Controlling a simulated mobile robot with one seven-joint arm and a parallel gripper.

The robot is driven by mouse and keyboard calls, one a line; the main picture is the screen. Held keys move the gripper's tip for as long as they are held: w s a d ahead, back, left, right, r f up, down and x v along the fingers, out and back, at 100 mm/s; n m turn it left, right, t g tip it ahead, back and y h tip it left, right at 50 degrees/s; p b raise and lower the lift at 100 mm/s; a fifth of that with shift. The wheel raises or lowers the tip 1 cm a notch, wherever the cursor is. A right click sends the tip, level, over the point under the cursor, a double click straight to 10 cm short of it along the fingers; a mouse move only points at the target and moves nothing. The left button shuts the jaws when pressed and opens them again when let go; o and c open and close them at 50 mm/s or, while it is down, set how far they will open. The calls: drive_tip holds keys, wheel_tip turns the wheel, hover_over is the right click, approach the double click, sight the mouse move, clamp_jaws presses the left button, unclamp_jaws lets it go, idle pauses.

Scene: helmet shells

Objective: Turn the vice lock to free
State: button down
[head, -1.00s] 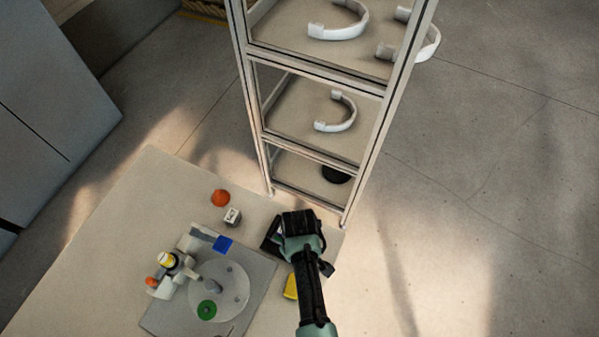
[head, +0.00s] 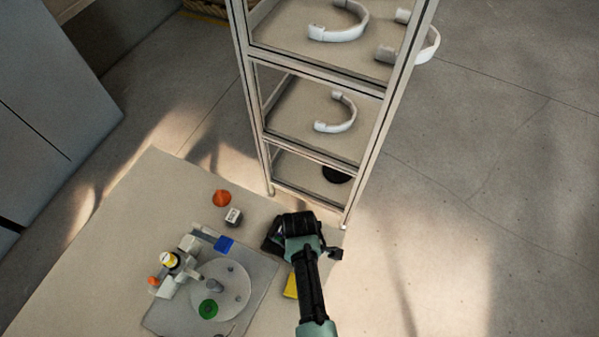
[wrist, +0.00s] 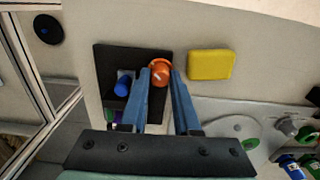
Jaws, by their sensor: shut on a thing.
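An orange round knob (wrist: 159,73) with a pale mark on its face, likely the vice lock, sits at the right side of a black block (wrist: 107,66) in the wrist view. My gripper (wrist: 160,77) has its two blue fingers on either side of the knob and is shut on it. A blue cylinder (wrist: 123,86) lies in the block's recess, left of the fingers. In the head view my gripper (head: 288,238) is over the right end of the table and hides the knob and most of the black block.
A yellow block (head: 291,286) lies close to my gripper. A grey plate (head: 262,273) with a round disc (head: 235,282), a green ring (head: 208,309) and small fixtures is left of it. An orange cone (head: 221,198) and small cube (head: 233,217) stand behind. A shelf rack (head: 359,190) rises close behind.

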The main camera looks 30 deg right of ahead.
drive_tip(key=shift+w, duration=0.1)
drive_tip(key=c, duration=0.6)
unclamp_jaws()
drive_tip(key=shift+c, duration=0.2)
wheel_tip(320, 180, up, 13)
idle(0.5)
